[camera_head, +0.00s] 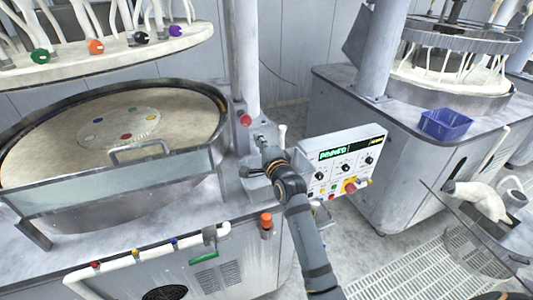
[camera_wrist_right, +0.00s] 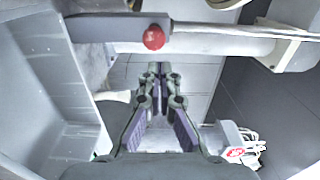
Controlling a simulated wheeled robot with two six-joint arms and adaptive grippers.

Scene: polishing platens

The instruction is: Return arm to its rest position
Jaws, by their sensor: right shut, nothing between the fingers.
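My right arm (camera_head: 305,235) reaches up from the bottom of the head view, beside the control panel (camera_head: 345,160). My right gripper (camera_head: 262,143) is at its far end, close to the grey column by the left machine. In the right wrist view the gripper (camera_wrist_right: 158,78) shows from behind, its two fingers brought together at the tips with nothing between them. A red knob (camera_wrist_right: 154,37) on a grey bracket lies beyond the fingertips; it also shows in the head view (camera_head: 245,120), up and left of the gripper. My left gripper is not in view.
A large round platen (camera_head: 60,140) with a clear guard (camera_head: 110,185) fills the left. The panel has a green display and several knobs. A blue bin (camera_head: 446,123) stands on the right machine. Grated floor (camera_head: 420,270) lies open at lower right.

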